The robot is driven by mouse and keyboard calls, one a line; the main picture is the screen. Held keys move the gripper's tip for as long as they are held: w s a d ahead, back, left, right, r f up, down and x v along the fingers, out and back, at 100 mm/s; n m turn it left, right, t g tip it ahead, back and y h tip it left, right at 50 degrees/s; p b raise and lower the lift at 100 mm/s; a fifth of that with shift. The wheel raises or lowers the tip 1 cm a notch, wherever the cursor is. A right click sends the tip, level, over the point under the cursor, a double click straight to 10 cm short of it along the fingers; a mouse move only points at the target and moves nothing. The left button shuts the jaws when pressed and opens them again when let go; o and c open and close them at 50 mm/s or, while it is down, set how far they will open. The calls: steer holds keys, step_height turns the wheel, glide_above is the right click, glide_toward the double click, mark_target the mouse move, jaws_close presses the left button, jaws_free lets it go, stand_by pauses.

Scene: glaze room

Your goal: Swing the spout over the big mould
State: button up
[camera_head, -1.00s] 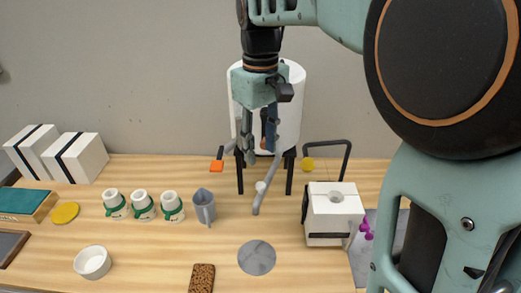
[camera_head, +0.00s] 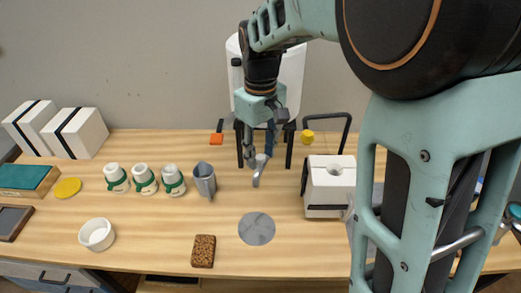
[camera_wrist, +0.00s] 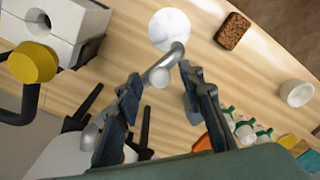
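The spout (camera_head: 257,178) is a grey bent tube below the white tank (camera_head: 292,85). My gripper (camera_head: 260,147) is open above the spout.
A yellow knob (camera_head: 307,137) on a black bar stands behind the mould, and an orange piece (camera_head: 216,139) is left of the tank legs. A grey jug (camera_head: 205,180), several white cups (camera_head: 144,180) and a round grey disc (camera_head: 257,229) occupy the table.

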jaws_close()
steer(key=shift+d, duration=0.1)
steer(key=d+n, duration=0.4)
steer(key=d, duration=0.2)
steer(key=shift+s+n+b, duration=0.3)
steer(key=shift+s+b, duration=0.05)
steer(key=shift+s, duration=0.05)
steer(key=shift+o, duration=0.3)
jaws_free()
